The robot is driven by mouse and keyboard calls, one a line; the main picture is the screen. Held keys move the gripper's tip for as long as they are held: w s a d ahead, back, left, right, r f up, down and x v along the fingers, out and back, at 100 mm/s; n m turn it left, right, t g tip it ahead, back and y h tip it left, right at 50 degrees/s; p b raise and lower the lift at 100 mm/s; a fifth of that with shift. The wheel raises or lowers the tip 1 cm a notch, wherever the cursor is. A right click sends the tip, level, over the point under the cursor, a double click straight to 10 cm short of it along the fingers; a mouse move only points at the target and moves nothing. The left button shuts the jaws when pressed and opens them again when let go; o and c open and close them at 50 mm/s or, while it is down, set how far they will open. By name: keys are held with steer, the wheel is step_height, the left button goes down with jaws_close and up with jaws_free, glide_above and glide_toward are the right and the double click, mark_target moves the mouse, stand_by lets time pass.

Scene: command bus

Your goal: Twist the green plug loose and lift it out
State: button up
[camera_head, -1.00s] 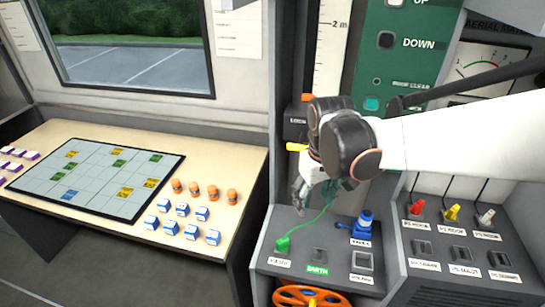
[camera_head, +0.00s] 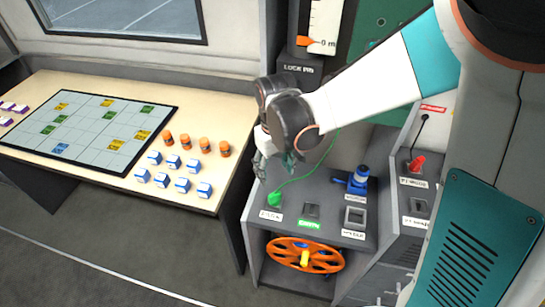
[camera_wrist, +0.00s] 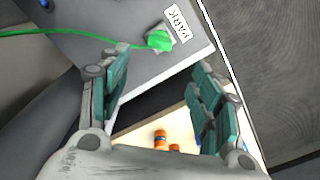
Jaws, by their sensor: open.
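The green plug (camera_head: 275,199) sits in a socket at the left front of the grey console top, with a green cable running from it up and back. In the wrist view the green plug (camera_wrist: 159,40) shows beyond the fingers, close to a label that reads PARK. My gripper (camera_head: 272,166) is above and slightly left of the plug, apart from it. In the wrist view my gripper (camera_wrist: 160,85) has its two fingers spread wide with nothing between them. The plug's lower part is hidden in the socket.
An empty socket labelled EARTH (camera_head: 312,211) is to the plug's right. A blue plug (camera_head: 359,180) stands behind, farther right. An orange wheel (camera_head: 305,254) is below the console top. A table (camera_head: 90,85) with a grid board, orange pieces and blue blocks is at the left.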

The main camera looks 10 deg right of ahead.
mark_target(275, 193)
step_height(275, 193, down, 13)
steer(key=b, duration=0.4)
steer(key=shift+r+b, duration=0.1)
steer(key=shift+b, duration=0.25)
steer(key=c, duration=1.1)
